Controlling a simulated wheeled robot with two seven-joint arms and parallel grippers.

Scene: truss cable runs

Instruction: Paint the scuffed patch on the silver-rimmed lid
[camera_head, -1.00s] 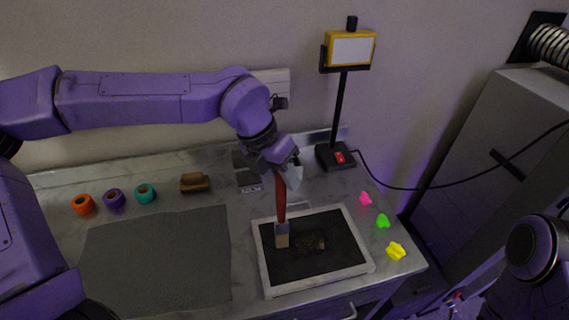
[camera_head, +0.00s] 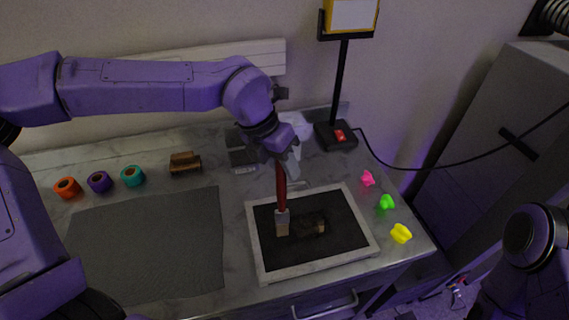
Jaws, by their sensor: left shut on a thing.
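My left gripper (camera_head: 284,158) is shut on the red handle of a paintbrush (camera_head: 281,190) and holds it nearly upright, bristles down. The bristle end is over the silver-rimmed lid (camera_head: 257,250), a dark panel with a pale silver frame lying on the worktop. A brown scuffed patch (camera_head: 308,223) shows near the middle of the dark panel. The bristles are at its left side; I cannot tell whether they touch the surface. My right arm shows at the right edge, but its gripper cannot be made out.
A grey mat (camera_head: 150,245) lies left of the lid. Orange (camera_head: 67,187), purple (camera_head: 99,181) and teal (camera_head: 132,175) rolls and a brown brush-like block (camera_head: 185,163) stand behind it. Pink, green and yellow (camera_head: 401,233) pieces lie right of the lid. A lamp stand (camera_head: 337,136) is behind.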

